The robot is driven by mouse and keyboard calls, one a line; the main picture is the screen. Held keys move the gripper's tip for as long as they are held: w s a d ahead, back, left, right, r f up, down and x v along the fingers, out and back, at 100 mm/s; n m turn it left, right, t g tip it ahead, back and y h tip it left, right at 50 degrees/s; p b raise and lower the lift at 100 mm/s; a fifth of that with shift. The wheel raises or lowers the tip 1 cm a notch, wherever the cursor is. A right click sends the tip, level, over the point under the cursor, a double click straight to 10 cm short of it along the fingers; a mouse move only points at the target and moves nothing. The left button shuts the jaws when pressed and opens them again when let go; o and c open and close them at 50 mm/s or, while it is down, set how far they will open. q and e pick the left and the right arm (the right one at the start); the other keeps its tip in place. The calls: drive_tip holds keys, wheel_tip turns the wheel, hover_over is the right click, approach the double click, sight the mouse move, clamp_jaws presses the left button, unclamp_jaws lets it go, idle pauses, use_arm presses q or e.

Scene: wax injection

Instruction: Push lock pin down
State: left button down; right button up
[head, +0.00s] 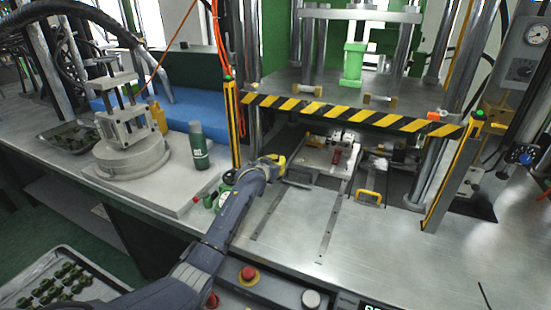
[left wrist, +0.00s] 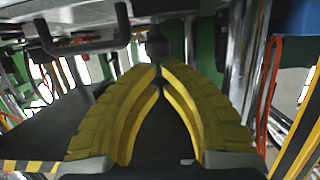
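My left gripper (head: 273,161) is at the left side of the metal mould block (head: 318,155) under the press, at the end of my arm from below. In the left wrist view its yellow fingers (left wrist: 159,75) are closed together at the tips, with no object seen between them. A dark knob on a short stem (left wrist: 157,47) is just beyond the tips; I cannot tell whether they touch it or whether it is the lock pin. My right gripper is not in view.
A black-and-yellow striped bar (head: 350,115) crosses above the work area. A yellow handle (head: 370,196) is right of the mould block. A green bottle (head: 198,146) and a round-based fixture (head: 127,155) stand at the left. The front metal plate (head: 297,217) is clear.

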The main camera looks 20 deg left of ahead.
use_arm(q)
drive_tip(key=shift+r, duration=0.55)
wheel_tip(320, 180, up, 3)
drive_tip(key=shift+w+d+f, duration=0.1)
drive_tip(key=shift+d, duration=0.05)
drive_tip(key=v, duration=1)
